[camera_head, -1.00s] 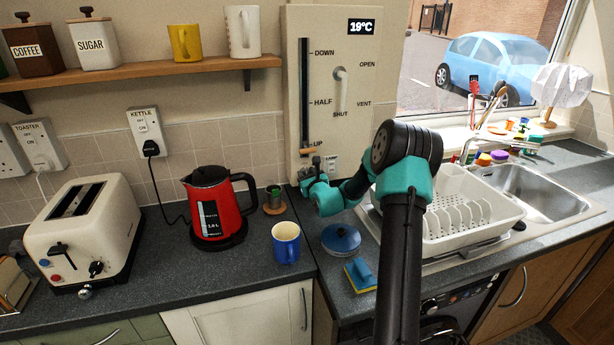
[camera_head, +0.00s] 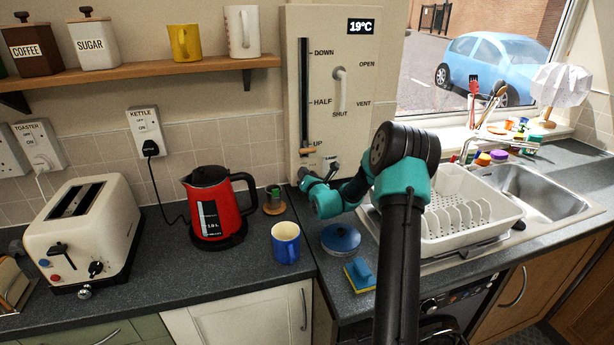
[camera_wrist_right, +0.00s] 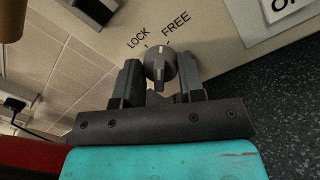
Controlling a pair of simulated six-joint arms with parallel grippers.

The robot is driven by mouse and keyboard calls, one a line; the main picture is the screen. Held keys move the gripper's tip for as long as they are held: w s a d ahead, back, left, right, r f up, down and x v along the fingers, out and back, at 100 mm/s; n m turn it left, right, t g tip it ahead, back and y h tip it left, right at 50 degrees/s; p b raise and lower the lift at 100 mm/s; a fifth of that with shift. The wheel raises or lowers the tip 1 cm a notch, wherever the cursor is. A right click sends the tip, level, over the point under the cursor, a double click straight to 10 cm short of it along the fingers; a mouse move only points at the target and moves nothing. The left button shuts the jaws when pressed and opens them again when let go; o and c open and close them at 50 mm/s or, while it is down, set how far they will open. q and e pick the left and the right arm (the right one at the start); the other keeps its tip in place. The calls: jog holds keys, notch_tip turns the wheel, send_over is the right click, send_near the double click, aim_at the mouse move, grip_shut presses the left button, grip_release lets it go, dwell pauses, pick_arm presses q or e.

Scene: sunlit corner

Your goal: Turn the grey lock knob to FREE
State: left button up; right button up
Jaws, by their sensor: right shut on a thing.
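The grey lock knob (camera_wrist_right: 159,68) is on the cream panel (camera_head: 357,118), under the printed words LOCK and FREE. In the right wrist view my right gripper (camera_wrist_right: 157,75) has one finger on each side of the knob and is shut on it. A light line marks the knob's face and points up towards the lettering; I cannot tell exactly which word it meets. In the head view my right gripper is at the panel's lower edge, and the knob is mostly hidden there. My left gripper is in neither view.
A lever slider (camera_head: 307,150) sits near UP just above my right wrist. A white dish rack (camera_head: 462,215) is to the right.

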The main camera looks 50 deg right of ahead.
aim_at(305, 161)
jog(key=shift+m, duration=1.8)
jog(key=o, duration=0.9)
notch_tip(305, 161, up, 4)
jog(key=shift+s+f, duration=0.1)
jog(key=s+a, duration=0.3)
jog(key=a, duration=0.1)
jog(key=s+a, duration=0.4)
jog(key=s+a+r, duration=0.1)
jog(key=s+a, duration=0.2)
jog(key=a, duration=0.1)
jog(key=shift+s+r, duration=0.1)
jog(key=shift+s, duration=0.1)
